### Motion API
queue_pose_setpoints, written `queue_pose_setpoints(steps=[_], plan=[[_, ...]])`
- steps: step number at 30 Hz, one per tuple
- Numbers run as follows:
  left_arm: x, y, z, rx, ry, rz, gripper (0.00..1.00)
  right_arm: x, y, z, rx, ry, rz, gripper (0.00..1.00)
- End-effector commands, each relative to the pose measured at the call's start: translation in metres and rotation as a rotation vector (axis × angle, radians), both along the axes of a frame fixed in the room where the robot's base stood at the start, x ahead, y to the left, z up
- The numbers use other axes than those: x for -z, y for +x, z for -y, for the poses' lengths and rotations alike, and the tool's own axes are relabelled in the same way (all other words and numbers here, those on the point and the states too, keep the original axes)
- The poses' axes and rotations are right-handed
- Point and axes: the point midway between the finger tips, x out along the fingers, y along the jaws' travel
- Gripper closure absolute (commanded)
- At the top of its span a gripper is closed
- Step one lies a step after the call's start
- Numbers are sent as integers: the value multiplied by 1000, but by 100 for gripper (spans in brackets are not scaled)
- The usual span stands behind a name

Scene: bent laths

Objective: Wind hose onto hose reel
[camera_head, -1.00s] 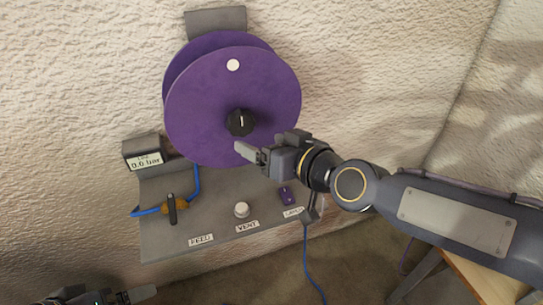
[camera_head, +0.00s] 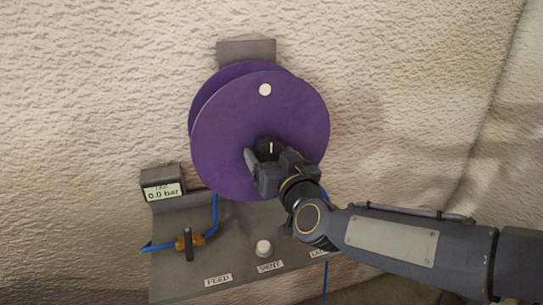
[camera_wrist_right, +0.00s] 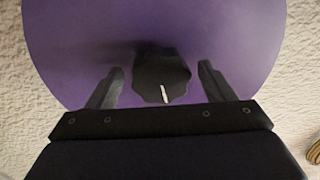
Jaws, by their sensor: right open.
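The purple hose reel (camera_head: 235,125) is mounted on the wall and has a white dot (camera_head: 265,90) near its top. At its centre is a black knob (camera_head: 269,147) with a white line. My right gripper (camera_head: 263,160) is open at the reel's front, just below the knob. In the right wrist view the knob (camera_wrist_right: 161,75) lies between the two spread fingers (camera_wrist_right: 160,88), with a gap on each side. A blue hose (camera_head: 214,215) runs from the brass valve up behind the reel. My left gripper is out of view.
A grey panel (camera_head: 225,262) below the reel carries a brass valve (camera_head: 188,243) with a black lever, a white vent knob (camera_head: 263,248) and labels. A gauge (camera_head: 162,188) reading 0.0 bar sits at the left.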

Motion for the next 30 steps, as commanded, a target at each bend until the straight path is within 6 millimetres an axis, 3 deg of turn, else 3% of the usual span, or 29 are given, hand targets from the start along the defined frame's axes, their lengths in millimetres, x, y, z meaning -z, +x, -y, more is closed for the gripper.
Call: queue_pose_setpoints(steps=[11, 26, 30], plan=[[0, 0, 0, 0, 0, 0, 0, 0, 9, -3, 1, 0, 0, 25], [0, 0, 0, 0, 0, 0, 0, 0, 9, -3, 0, 0, 0, 87], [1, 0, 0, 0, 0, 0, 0, 0, 9, -3, 0, 5, -2, 87]])
